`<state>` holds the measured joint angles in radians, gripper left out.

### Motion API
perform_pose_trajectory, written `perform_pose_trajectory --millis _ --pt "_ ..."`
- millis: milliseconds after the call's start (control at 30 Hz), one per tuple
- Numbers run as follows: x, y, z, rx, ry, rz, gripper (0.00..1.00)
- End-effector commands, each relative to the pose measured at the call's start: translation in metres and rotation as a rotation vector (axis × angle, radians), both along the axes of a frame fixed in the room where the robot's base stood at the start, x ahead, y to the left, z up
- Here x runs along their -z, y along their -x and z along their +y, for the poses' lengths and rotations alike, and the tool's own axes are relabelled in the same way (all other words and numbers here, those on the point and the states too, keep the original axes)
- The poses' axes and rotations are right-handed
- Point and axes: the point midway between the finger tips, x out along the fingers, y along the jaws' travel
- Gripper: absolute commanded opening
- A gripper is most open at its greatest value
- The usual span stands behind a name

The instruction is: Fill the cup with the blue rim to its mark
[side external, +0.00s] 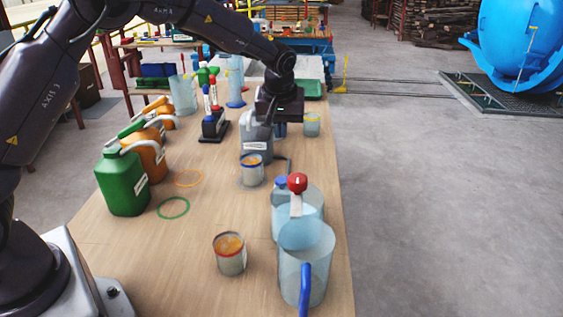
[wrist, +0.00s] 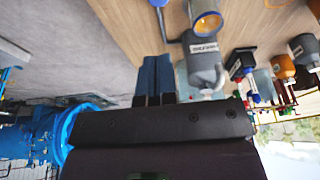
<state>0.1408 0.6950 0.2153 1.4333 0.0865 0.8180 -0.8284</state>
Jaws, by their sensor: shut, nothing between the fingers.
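The cup with the blue rim (side external: 251,170) stands on the table in front of a grey labelled can and holds something orange-brown. Its mark cannot be made out. In the wrist view this cup (wrist: 205,20) is at the top edge, partly cut off. The grey can (side external: 258,148) has a thin spout and also shows in the wrist view (wrist: 203,68), beside my fingers. My gripper (side external: 269,122) is over the far side of the can, its fingers shut and empty; in the wrist view the fingers (wrist: 154,58) point to the table edge.
A red-rimmed cup (side external: 230,260), a clear jug with a blue handle (side external: 306,260) and a red-topped vessel (side external: 297,215) stand nearer. A green can (side external: 122,185) and orange cans stand left. Bare table lies front left.

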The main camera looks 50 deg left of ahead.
Motion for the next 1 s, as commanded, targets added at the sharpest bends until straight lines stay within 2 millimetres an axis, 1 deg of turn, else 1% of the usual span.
perform_pose_trajectory --millis 167,500,600,700,800,1000 --pt "0.021 -0.004 0.004 0.0 0.0 0.004 0.0" --pt "0.09 -0.018 0.019 -0.001 0.0 0.006 0.0" --pt "0.108 -0.019 0.02 0.001 0.001 0.005 0.0" --pt "0.121 -0.019 0.02 0.003 0.001 0.003 0.0" --pt "0.129 -0.019 0.02 0.002 0.0 0.002 0.0" --pt "0.135 -0.02 0.02 0.001 0.0 0.0 0.0"
